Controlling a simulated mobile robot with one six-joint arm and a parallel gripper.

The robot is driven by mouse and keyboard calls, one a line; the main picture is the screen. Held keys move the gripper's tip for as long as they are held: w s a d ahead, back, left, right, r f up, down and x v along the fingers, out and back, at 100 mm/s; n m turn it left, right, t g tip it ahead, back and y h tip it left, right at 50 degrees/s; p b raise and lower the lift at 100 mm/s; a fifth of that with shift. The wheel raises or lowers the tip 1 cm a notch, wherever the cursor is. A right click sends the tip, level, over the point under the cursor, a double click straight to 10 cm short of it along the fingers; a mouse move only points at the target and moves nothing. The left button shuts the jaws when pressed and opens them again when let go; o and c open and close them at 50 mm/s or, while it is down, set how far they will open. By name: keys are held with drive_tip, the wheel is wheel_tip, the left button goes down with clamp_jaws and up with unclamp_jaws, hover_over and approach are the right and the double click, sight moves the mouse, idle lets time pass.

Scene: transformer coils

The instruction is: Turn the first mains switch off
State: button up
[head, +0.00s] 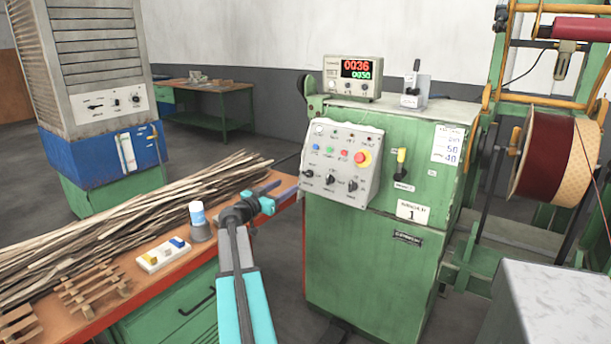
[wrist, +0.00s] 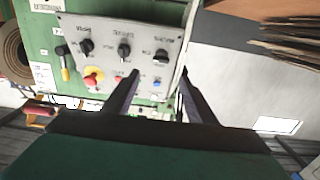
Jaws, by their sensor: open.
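The green machine (head: 365,255) with a plate reading 1 (head: 412,211) stands in the middle of the head view. A yellow-handled lever switch (head: 401,160) is on its front, right of the grey control panel (head: 338,190); its handle points up, with a small unreadable label below. The wrist view shows the machine upside down, with the yellow lever (wrist: 65,70) at the left. My gripper (head: 281,190) is open and empty, left of the panel and well left of the lever. Its fingers (wrist: 158,80) also show in the wrist view, apart from the lever.
A red emergency button (head: 362,157) and several knobs are on the panel. A wire spool stand (head: 535,165) is at the right.

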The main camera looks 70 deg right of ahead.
sight(306, 174)
drive_tip(key=shift+p+x, duration=1.25)
drive_tip(key=shift+x, duration=5.35)
